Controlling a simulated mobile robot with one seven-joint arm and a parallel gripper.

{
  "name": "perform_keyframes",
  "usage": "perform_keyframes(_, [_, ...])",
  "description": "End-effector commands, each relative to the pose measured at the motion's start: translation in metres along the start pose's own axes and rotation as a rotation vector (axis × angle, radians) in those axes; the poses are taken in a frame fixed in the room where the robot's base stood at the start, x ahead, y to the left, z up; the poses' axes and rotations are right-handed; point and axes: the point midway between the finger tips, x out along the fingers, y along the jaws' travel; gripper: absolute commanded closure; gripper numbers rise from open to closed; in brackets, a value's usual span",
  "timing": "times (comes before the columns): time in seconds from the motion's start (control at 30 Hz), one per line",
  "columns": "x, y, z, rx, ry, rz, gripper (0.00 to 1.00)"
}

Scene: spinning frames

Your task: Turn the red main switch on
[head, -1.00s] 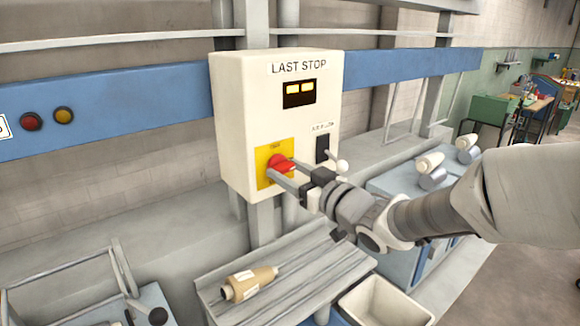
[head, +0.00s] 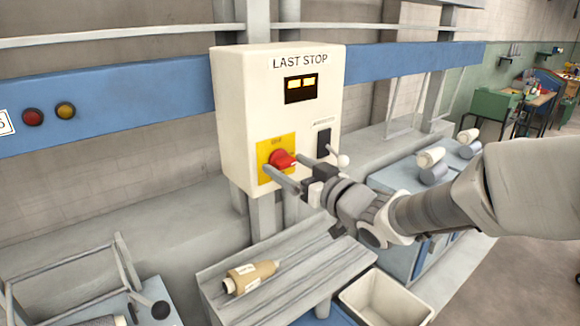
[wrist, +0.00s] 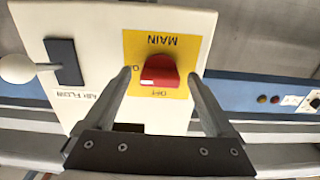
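The red main switch (head: 283,159) is a rotary knob on a yellow plate (head: 263,174) at the lower left of a white box (head: 240,130). It also shows in the wrist view (wrist: 160,68), upside down, with "MAIN" and "OFF" printed around it. A white mark on the knob sits at its lower left there; a label at the left is partly hidden by a finger. My gripper (head: 286,169) is open, one finger on each side of the knob. In the wrist view (wrist: 160,76) gaps show between both fingers and the knob.
Below are a grey slatted bench with a tan spool (head: 252,277) and a pale bin (head: 375,300). Two amber display lights glow on the box.

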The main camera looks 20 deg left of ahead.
Motion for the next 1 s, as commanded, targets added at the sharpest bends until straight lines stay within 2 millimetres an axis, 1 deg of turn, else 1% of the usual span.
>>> perform_keyframes(0.23, [-0.003,0.0,-0.001,-0.002,0.001,0.0,0.1])
perform_keyframes(0.37, [-0.016,0.001,-0.001,-0.003,0.002,0.003,0.1])
perform_keyframes(0.47, [-0.034,0.001,0.0,-0.004,0.001,0.003,0.1])
perform_keyframes(0.9, [-0.133,0.001,0.0,-0.004,0.0,0.005,0.1])
perform_keyframes(1.0, [-0.151,0.001,0.0,-0.002,0.0,0.004,0.1])
